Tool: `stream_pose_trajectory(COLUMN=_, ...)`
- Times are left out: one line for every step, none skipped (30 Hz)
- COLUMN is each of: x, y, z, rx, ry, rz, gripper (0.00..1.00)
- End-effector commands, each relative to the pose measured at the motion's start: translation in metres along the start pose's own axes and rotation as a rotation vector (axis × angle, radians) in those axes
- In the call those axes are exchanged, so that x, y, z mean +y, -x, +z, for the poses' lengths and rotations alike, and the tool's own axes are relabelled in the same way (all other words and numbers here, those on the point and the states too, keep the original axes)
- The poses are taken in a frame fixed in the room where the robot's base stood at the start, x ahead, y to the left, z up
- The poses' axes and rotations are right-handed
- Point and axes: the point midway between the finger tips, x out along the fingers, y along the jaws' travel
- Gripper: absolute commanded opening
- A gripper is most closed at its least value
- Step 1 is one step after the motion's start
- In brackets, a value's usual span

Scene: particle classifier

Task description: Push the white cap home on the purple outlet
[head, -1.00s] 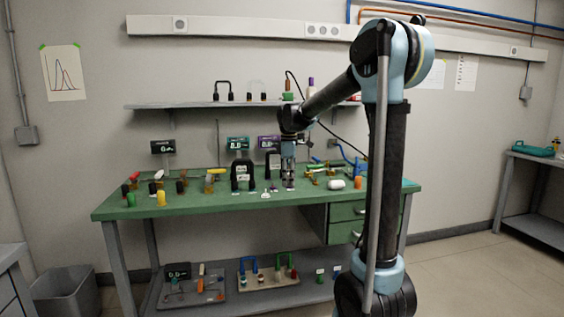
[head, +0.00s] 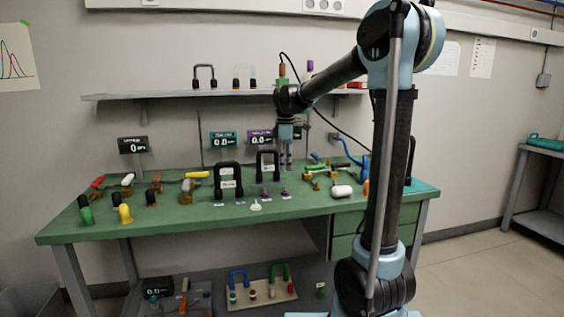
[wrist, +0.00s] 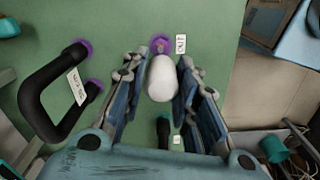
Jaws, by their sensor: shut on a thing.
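In the wrist view the white cap (wrist: 162,80), a smooth rounded piece, sits between the two fingers of my gripper (wrist: 160,92), which is shut on it. The purple outlet (wrist: 160,43) shows just beyond the cap, beside a small white label. The cap covers part of the outlet's near side; I cannot tell whether they touch. In the head view my gripper (head: 286,163) points down over the back of the green bench, and the cap in it is too small to make out.
A black looped handle (wrist: 58,95) with purple ends lies left of the cap in the wrist view. A short dark teal-ended piece (wrist: 163,130) stands nearer. On the bench (head: 160,222), black handles (head: 228,180), valves and a white cylinder (head: 342,191) flank my gripper.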

Motion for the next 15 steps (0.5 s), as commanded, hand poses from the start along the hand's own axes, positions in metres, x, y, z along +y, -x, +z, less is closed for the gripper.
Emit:
stream_pose_trajectory(x=-0.001, y=0.000, z=-0.002, rx=0.000, ry=0.003, rz=0.000, gripper=0.07)
stream_pose_trajectory(x=-0.001, y=0.000, z=-0.003, rx=0.000, ry=0.004, rz=0.000, gripper=0.07)
stream_pose_trajectory(x=-0.001, y=0.000, z=-0.004, rx=0.000, ry=0.006, rz=0.000, gripper=0.07)
stream_pose_trajectory(x=-0.002, y=0.000, z=-0.006, rx=0.000, ry=0.008, rz=0.000, gripper=0.07)
stream_pose_trajectory(x=-0.002, y=0.000, z=-0.007, rx=0.000, ry=0.009, rz=0.000, gripper=0.07)
stream_pose_trajectory(x=-0.002, y=0.000, z=-0.008, rx=0.000, ry=0.012, rz=0.000, gripper=0.07)
stream_pose_trajectory(x=-0.003, y=0.000, z=-0.009, rx=0.000, ry=0.013, rz=0.000, gripper=0.07)
stream_pose_trajectory(x=-0.003, y=0.000, z=-0.010, rx=0.000, ry=0.014, rz=0.000, gripper=0.07)
stream_pose_trajectory(x=-0.003, y=0.000, z=-0.011, rx=0.000, ry=0.016, rz=0.000, gripper=0.07)
stream_pose_trajectory(x=-0.003, y=0.000, z=-0.012, rx=0.000, ry=0.016, rz=0.000, gripper=0.07)
stream_pose_trajectory(x=-0.004, y=0.000, z=-0.013, rx=-0.001, ry=0.015, rz=0.000, gripper=0.07)
stream_pose_trajectory(x=-0.004, y=0.000, z=-0.013, rx=-0.004, ry=0.011, rz=0.001, gripper=0.07)
stream_pose_trajectory(x=-0.004, y=0.000, z=-0.014, rx=-0.008, ry=0.006, rz=0.002, gripper=0.07)
stream_pose_trajectory(x=-0.004, y=-0.001, z=-0.014, rx=-0.010, ry=0.003, rz=0.003, gripper=0.07)
stream_pose_trajectory(x=-0.004, y=-0.002, z=-0.014, rx=-0.009, ry=0.003, rz=0.003, gripper=0.07)
